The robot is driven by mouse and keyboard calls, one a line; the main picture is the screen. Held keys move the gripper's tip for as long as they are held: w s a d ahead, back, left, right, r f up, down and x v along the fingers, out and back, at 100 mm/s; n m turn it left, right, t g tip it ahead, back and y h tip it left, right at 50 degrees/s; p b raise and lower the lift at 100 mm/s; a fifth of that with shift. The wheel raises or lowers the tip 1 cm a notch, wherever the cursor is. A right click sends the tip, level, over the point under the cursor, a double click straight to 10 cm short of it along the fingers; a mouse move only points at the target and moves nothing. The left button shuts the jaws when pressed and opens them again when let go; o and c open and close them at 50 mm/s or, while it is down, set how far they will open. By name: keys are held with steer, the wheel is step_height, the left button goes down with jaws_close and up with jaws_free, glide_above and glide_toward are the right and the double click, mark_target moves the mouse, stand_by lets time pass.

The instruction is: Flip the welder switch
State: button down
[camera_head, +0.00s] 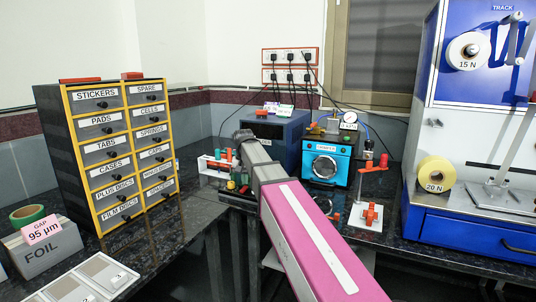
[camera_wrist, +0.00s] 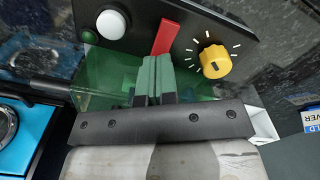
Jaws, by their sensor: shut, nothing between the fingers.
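In the wrist view, a black panel (camera_wrist: 138,37) carries a red switch lever (camera_wrist: 165,37), which I take to be the welder switch. It lies slanted across the panel. My gripper (camera_wrist: 157,60) is shut and empty, its two greenish fingertips side by side at the lower end of the lever. I cannot tell whether they touch it. A yellow knob (camera_wrist: 215,61) with white tick marks is right of the lever, and a white round button (camera_wrist: 111,24) is left of it. In the head view, my gripper (camera_head: 243,138) is small by the dark blue box (camera_head: 290,132), and the lever cannot be made out.
A teal machine (camera_head: 326,158) with a round window stands right of my arm. A red-handled stand (camera_head: 369,212) is beside it. A labelled drawer cabinet (camera_head: 70,155) stands left. A large blue-and-white machine (camera_head: 480,225) fills the right. Small coloured items (camera_head: 217,165) sit close to my gripper.

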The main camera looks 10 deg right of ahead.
mark_target(245, 187)
steer(key=shift+r, duration=0.1)
step_height(245, 187, up, 7)
stand_by(0.8)
